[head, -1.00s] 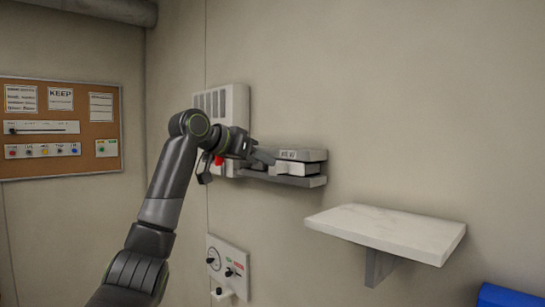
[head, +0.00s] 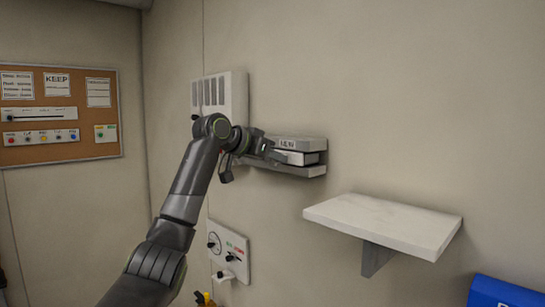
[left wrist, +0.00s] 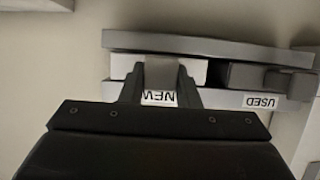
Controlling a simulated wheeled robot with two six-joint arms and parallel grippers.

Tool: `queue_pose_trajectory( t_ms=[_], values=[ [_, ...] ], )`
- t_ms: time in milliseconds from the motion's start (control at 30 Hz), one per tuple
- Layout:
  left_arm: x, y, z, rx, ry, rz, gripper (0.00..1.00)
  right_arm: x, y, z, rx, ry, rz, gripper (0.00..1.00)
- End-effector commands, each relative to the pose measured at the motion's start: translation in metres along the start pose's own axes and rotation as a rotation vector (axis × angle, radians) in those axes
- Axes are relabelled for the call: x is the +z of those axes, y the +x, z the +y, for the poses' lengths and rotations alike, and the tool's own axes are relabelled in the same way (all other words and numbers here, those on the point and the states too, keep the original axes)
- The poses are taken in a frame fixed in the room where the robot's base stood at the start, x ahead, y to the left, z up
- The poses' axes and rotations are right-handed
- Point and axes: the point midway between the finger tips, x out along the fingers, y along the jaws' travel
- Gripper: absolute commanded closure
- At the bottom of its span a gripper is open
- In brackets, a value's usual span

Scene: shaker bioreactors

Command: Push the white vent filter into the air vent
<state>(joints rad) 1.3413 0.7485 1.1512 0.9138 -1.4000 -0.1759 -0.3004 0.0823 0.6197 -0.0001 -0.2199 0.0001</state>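The white vent filter (head: 297,158) lies on a grey wall shelf (head: 292,171). In the left wrist view the filter (left wrist: 195,72) shows on both sides of a grey handle-like part (left wrist: 160,72), above a label reading NEW. My left gripper (head: 272,153) is at the filter's front; in the left wrist view its fingers (left wrist: 160,82) straddle the grey part. Whether they press on it is unclear. The air vent (head: 220,95), a white slotted wall box, is left of the shelf; my arm covers its lower part. My right gripper is not in view.
A dark block (left wrist: 250,76) sits beside the filter by a USED label. A white shelf (head: 385,223) juts out at right, with a blue object (head: 503,293) below. A control panel (head: 229,252) is below the vent. A corkboard (head: 62,115) hangs at left.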

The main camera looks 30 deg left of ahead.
Motion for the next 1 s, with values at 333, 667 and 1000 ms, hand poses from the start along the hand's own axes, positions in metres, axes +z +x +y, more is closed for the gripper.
queue_pose_trajectory(
  t_ms=[333,667,1000],
  values=[
    [0.001,-0.003,0.0,-0.001,0.001,0.002,0.95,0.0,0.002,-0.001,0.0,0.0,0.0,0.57],
    [0.005,-0.012,0.0,0.0,0.001,0.002,0.95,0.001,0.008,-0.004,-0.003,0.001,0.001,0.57],
    [0.007,-0.017,-0.001,-0.001,0.0,0.001,0.95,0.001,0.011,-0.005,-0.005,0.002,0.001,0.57]
  ],
)
